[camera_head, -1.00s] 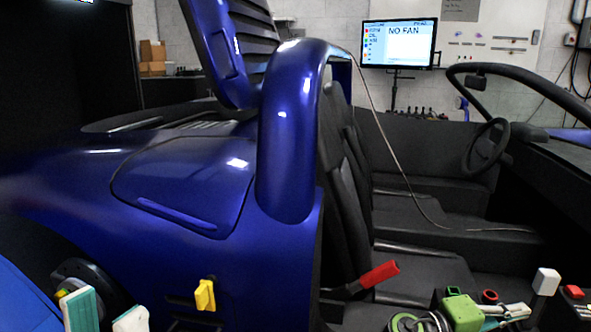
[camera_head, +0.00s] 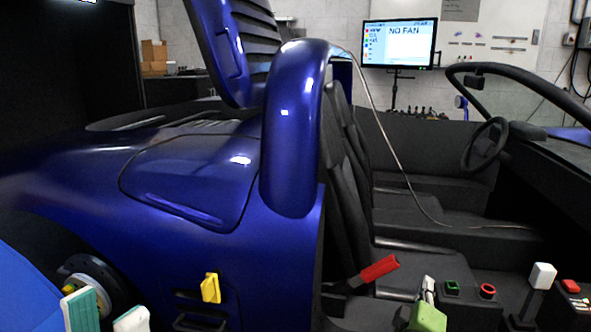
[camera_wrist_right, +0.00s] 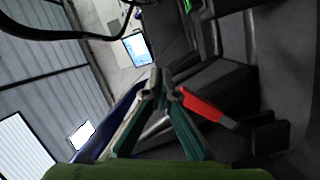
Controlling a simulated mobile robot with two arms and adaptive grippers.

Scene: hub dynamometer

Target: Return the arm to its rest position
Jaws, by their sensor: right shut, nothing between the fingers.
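My right gripper (camera_head: 428,282) is at the bottom edge of the head view, right of the red lever. Its green body shows at the bottom, and its fingers point away from me. In the right wrist view its fingers (camera_wrist_right: 160,76) meet at the tips with nothing between them. My left gripper (camera_head: 106,308) is at the bottom left beside the blue car (camera_head: 120,220), its two fingers apart and empty. Most of both arms is out of view.
The red-handled lever (camera_head: 374,271) is close left of the right gripper; it also shows in the wrist view (camera_wrist_right: 202,106). Green (camera_head: 452,286) and red (camera_head: 487,290) buttons and a white-knobbed lever (camera_head: 542,276) stand to its right. A yellow latch (camera_head: 210,288) is on the car's side.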

